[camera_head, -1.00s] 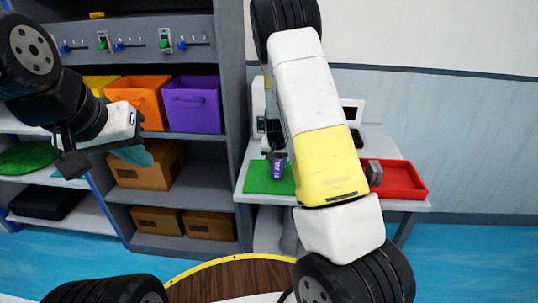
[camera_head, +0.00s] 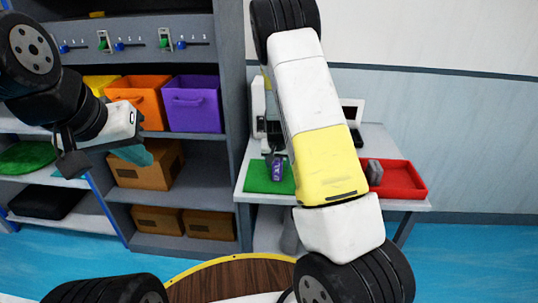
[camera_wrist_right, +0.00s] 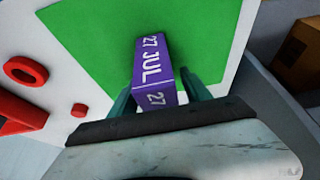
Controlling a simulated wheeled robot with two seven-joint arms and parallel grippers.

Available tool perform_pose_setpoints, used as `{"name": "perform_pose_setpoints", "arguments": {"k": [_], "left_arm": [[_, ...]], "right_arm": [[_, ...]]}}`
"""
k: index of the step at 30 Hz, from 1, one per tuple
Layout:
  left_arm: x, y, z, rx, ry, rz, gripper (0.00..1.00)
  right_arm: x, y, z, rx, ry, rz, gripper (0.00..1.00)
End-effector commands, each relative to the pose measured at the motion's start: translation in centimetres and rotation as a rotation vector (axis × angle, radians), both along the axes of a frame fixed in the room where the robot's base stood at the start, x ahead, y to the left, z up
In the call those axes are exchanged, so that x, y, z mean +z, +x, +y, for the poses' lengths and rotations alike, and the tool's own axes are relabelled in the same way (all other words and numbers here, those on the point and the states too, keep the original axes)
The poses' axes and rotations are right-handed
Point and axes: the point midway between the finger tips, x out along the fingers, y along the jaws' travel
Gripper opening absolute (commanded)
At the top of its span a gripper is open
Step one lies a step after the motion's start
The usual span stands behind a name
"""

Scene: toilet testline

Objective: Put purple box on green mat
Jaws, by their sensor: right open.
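The purple box (camera_wrist_right: 155,70), with white "27 JUL" print, is between the two teal fingers of my right gripper (camera_wrist_right: 160,90) in the right wrist view. The fingers stand apart, one on each side of it. The box is over the green mat (camera_wrist_right: 100,35) and seems to rest on it; exact contact is hard to see. In the head view the purple box (camera_head: 277,170) shows at the back part of the green mat (camera_head: 265,185), partly behind my right arm. My left gripper (camera_head: 130,153) is empty by the shelf, its finger gap unclear.
A red tray (camera_head: 405,180) holding a grey object (camera_head: 374,172) is right of the mat on the white table (camera_head: 245,165). A shelf with orange (camera_head: 138,100) and purple bins (camera_head: 193,104) stands left. Red shapes (camera_wrist_right: 25,70) lie beside the mat in the wrist view.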

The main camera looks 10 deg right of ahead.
Motion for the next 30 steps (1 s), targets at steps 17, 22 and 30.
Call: {"name": "perform_pose_setpoints", "arguments": {"k": [17,22,30], "left_arm": [[0.0,0.0,0.0,0.0,0.0,0.0,0.0],[0.0,0.0,0.0,0.0,0.0,0.0,0.0],[0.0,0.0,0.0,0.0,0.0,0.0,0.0]], "right_arm": [[9.8,-3.9,1.2,0.002,0.001,0.0,0.56],[11.2,-4.7,1.4,0.002,0.021,0.0,0.56],[19.0,-11.1,3.1,0.068,0.193,-0.017,0.56]]}}
